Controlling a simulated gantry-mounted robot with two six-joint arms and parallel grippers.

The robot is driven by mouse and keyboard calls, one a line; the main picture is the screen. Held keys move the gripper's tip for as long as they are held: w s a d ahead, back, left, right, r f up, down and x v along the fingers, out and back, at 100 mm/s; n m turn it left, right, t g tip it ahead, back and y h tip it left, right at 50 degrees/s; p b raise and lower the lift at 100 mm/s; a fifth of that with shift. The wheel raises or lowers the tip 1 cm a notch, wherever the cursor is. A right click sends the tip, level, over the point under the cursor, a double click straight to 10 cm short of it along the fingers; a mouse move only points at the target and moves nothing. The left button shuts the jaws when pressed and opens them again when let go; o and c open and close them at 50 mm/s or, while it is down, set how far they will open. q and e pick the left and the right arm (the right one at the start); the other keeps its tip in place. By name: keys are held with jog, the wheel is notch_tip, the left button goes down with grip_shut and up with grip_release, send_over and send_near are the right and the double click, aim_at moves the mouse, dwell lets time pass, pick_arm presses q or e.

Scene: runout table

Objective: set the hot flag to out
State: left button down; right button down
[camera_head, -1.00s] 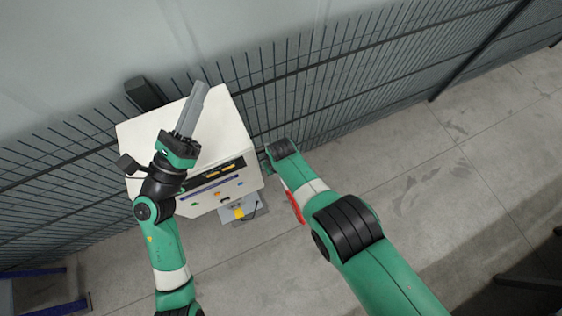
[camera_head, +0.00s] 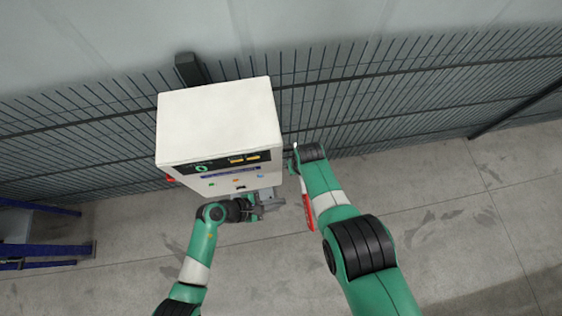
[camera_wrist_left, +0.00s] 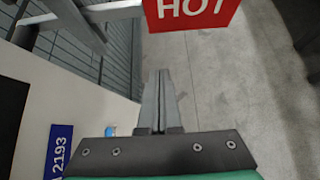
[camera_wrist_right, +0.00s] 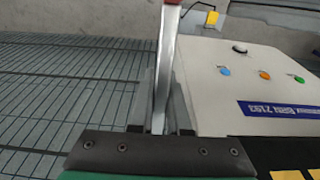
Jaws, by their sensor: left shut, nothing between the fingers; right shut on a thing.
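The hot flag is a red plate on a pale metal bar, at the right side of the white cabinet (camera_head: 215,125). The red plate (camera_head: 309,212) hangs beside my right forearm in the head view; in the left wrist view its face (camera_wrist_left: 190,12) reads "HOT". My right gripper (camera_wrist_right: 162,88) is shut on the bar (camera_wrist_right: 165,60), which runs up between its fingers in the right wrist view. In the head view its fingers are mostly hidden. My left gripper (camera_head: 272,200) is shut and empty in front of the cabinet, below its panel, apart from the flag.
The cabinet front has coloured buttons (camera_wrist_right: 264,75) and a blue label (camera_wrist_right: 275,110). Wire mesh fencing (camera_head: 400,95) stands behind. A blue-framed rack (camera_head: 45,250) is at lower left. Open concrete floor (camera_head: 440,220) lies to the right.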

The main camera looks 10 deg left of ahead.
aim_at(303, 186)
pick_arm(q)
jog(key=w+d, duration=0.2)
jog(key=d, duration=0.3)
jog(key=shift+d+f, duration=0.4)
dwell(0.3)
